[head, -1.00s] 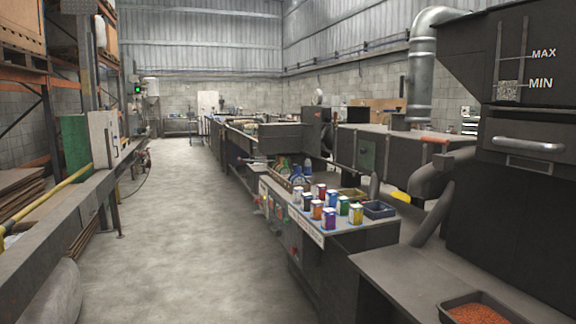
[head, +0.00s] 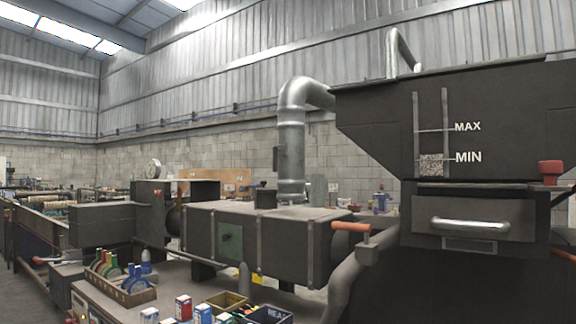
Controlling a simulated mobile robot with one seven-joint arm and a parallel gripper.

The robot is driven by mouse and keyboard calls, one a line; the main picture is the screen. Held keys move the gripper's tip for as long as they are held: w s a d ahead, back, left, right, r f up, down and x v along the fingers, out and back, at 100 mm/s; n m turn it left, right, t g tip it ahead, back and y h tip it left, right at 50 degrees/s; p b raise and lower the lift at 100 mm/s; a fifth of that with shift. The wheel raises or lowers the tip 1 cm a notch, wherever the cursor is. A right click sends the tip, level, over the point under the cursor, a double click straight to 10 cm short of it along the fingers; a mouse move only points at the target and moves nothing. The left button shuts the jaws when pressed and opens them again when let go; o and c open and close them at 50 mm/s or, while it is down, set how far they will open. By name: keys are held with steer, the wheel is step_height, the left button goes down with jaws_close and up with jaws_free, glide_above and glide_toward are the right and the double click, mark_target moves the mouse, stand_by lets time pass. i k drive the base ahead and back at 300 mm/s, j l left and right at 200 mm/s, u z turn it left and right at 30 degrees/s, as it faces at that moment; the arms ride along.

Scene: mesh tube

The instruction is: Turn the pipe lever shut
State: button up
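An orange-handled lever (head: 350,228) sits at the upper end of a thick dark pipe (head: 346,275), right of centre in the head view. Its handle lies roughly level, across the top of a short stem. The pipe runs down and left from beside the big dark hopper machine (head: 470,240). I cannot tell from here how the valve inside stands. My gripper is not in view.
A long dark housing (head: 265,238) stands left of the lever, with a silver duct (head: 290,150) rising behind it. A red part (head: 550,168) is at the far right.

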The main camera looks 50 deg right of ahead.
mark_target(275, 149)
steer(key=i+j+z, duration=0.15)
steer(key=i+z, duration=0.3)
steer(key=i+j+z, duration=0.25)
steer(key=z, duration=0.15)
steer(key=i+j+z, duration=0.25)
steer(key=z, duration=0.2)
steer(key=i+j+z, duration=0.2)
steer(key=j+z, duration=0.25)
steer(key=j, duration=0.1)
